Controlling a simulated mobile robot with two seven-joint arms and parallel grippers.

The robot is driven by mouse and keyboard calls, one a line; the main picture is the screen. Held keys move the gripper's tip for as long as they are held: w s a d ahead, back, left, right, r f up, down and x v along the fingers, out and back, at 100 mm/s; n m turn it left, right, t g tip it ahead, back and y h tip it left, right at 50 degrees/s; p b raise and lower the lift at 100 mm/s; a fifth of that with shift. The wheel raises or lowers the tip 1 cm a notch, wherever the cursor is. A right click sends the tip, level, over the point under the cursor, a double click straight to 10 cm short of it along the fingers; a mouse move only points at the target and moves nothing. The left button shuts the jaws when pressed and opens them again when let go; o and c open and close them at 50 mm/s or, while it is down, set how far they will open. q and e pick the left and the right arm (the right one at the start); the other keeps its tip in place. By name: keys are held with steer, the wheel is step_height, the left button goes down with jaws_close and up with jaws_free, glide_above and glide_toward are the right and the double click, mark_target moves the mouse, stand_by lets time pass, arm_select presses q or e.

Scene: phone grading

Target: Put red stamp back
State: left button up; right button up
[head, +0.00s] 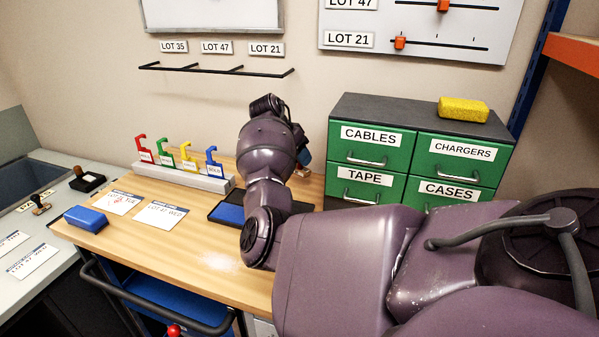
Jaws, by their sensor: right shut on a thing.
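My right arm reaches across the desk, and its wrist hides most of my right gripper (303,155). The gripper is low over the desk, left of the green drawers. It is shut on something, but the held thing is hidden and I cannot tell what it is. No stamp that is clearly red shows. A stamp with a brown knob (78,170) is at the black ink pad (90,184) on the grey side counter. Another dark stamp (40,206) stands nearer on that counter. My left gripper is not in view.
A grey rack (190,178) holds red, green, yellow and blue hook-shaped pieces. A blue block (86,218), two lot cards (160,214) and a dark tray with a blue surface (228,214) lie on the desk (150,248). Green drawers (372,146) stand right, a yellow sponge (463,109) on top.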

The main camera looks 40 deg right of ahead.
mark_target(298, 168)
steer(key=shift+f, duration=2.2)
steer(key=shift+f, duration=0.1)
steer(key=shift+f, duration=0.1)
steer(key=o, duration=0.8)
steer(key=shift+c, duration=0.2)
